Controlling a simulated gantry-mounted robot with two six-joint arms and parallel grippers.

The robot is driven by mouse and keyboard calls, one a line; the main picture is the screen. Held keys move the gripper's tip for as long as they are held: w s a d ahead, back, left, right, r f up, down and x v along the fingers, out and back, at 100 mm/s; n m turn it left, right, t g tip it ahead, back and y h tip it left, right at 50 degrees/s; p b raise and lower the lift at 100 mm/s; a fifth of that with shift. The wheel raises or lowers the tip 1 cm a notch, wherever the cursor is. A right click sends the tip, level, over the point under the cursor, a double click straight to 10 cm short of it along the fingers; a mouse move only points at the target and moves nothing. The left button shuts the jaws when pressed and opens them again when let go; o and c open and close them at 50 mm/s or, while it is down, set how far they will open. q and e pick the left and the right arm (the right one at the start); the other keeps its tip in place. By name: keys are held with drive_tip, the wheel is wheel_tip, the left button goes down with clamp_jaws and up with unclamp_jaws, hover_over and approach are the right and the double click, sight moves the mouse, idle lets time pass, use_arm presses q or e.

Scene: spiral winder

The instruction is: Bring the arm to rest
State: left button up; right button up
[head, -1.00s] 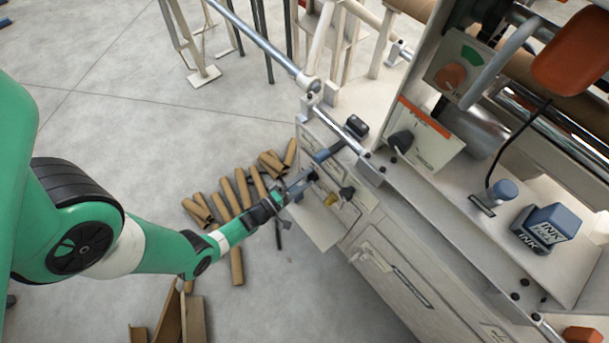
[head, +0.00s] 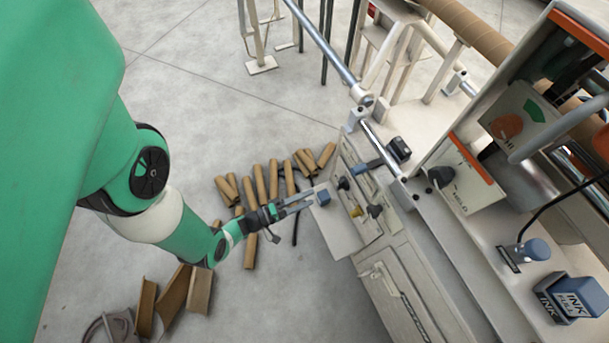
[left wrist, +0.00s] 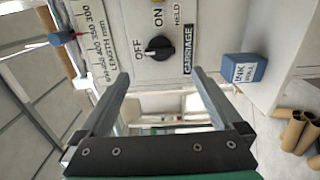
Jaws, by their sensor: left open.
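My left arm comes in from the left in the head view. Its gripper (head: 304,203) is open and empty, beside the front of the winder cabinet (head: 385,300) and apart from its control panel. In the left wrist view the two fingers (left wrist: 159,76) stand wide apart with nothing between them. Beyond them is a black carriage knob (left wrist: 158,47) with OFF and ON marks; its exact setting is hard to read. A blue ink block (head: 323,198) sits just past the fingertips on a small shelf (head: 335,235). It also shows in the left wrist view (left wrist: 243,68).
Several cardboard tubes (head: 274,180) lie on the floor behind the gripper. Brown angled pieces (head: 174,293) lie at the lower left. A blue ink container (head: 572,297) stands on the machine's top at right. Open floor (head: 290,300) lies in front of the cabinet.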

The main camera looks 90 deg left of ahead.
use_arm(q)
drive_tip(key=shift+s+d, duration=0.25)
drive_tip(key=shift+s, duration=0.05)
idle(0.5)
